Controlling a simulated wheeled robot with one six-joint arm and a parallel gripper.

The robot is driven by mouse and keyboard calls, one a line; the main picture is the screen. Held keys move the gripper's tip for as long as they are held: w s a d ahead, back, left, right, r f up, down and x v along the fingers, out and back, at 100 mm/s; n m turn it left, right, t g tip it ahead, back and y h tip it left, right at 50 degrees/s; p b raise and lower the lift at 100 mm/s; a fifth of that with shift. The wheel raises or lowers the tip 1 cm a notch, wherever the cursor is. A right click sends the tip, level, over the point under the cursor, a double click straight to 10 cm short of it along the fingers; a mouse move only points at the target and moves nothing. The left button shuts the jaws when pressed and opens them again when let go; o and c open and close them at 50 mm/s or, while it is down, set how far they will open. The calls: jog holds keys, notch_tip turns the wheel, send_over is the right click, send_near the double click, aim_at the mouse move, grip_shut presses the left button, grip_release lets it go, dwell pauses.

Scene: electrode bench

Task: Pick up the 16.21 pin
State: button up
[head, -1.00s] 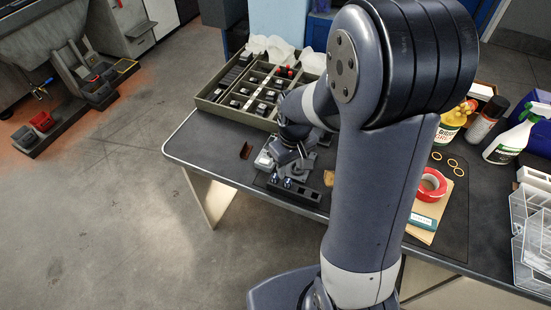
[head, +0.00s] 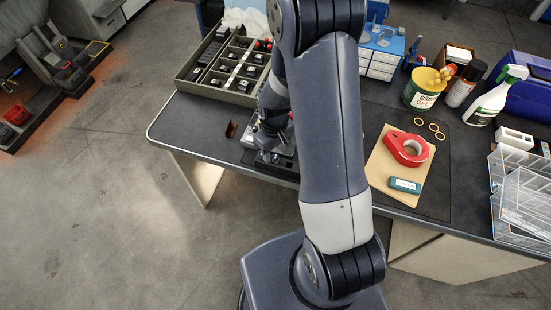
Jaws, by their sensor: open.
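My gripper (head: 267,143) is low over the left part of the bench, partly hidden by my arm. It is open, and nothing shows between its fingers. A dark block (head: 272,163) lies on the bench just below and in front of the gripper, partly covered by my arm. Small shiny tips at this block are too small to tell apart. No marking 16.21 can be read, so I cannot tell which pin it is.
A divided tray (head: 192,84) with dark parts stands behind the gripper. To the right lie red tape (head: 407,149) on a tan board (head: 382,176), a yellow tub (head: 423,92), a spray bottle (head: 490,100) and clear bins (head: 528,200). The bench's left front corner is mostly bare.

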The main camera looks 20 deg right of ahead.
aim_at(275, 156)
jog(key=shift+d+f, duration=0.1)
jog(key=shift+f, duration=1.45)
grip_shut()
